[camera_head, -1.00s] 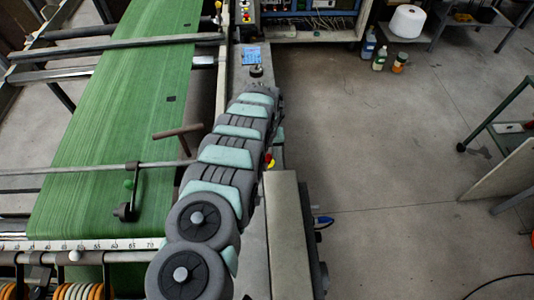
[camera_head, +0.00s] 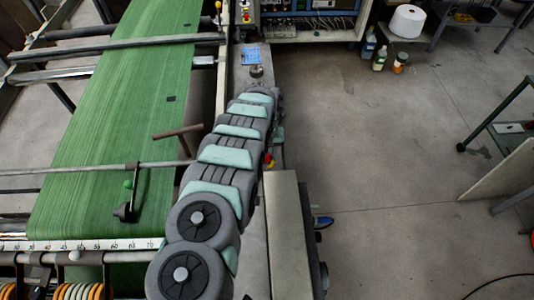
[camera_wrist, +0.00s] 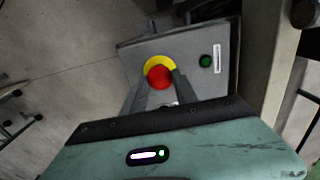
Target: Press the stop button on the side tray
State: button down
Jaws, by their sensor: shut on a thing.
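The stop button (camera_wrist: 159,77) is a red round cap on a yellow ring, set in a grey panel, the side tray (camera_wrist: 136,58), in the wrist view. My gripper (camera_wrist: 161,82) has one grey finger at each side of the red cap and is shut on it. Whether the cap is pushed in cannot be told. In the head view a small red and yellow bit of the button (camera_head: 269,160) shows beside my arm, which hides my gripper there.
A green button (camera_wrist: 206,61) and a white label sit to the right on the same panel. In the head view a wide green woven web (camera_head: 120,110) runs on the machine at left. The concrete floor at right is mostly clear, with bottles (camera_head: 379,58) at the back.

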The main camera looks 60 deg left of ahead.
aim_at(267, 157)
dwell(0.4)
jog(key=shift+f, duration=0.55)
jog(key=c, duration=0.9)
grip_release()
jog(key=shift+c, duration=0.2)
jog(key=shift+r, duration=0.1)
notch_tip(267, 157, up, 11)
jog(key=b, duration=0.1)
jog(key=shift+f, duration=0.2)
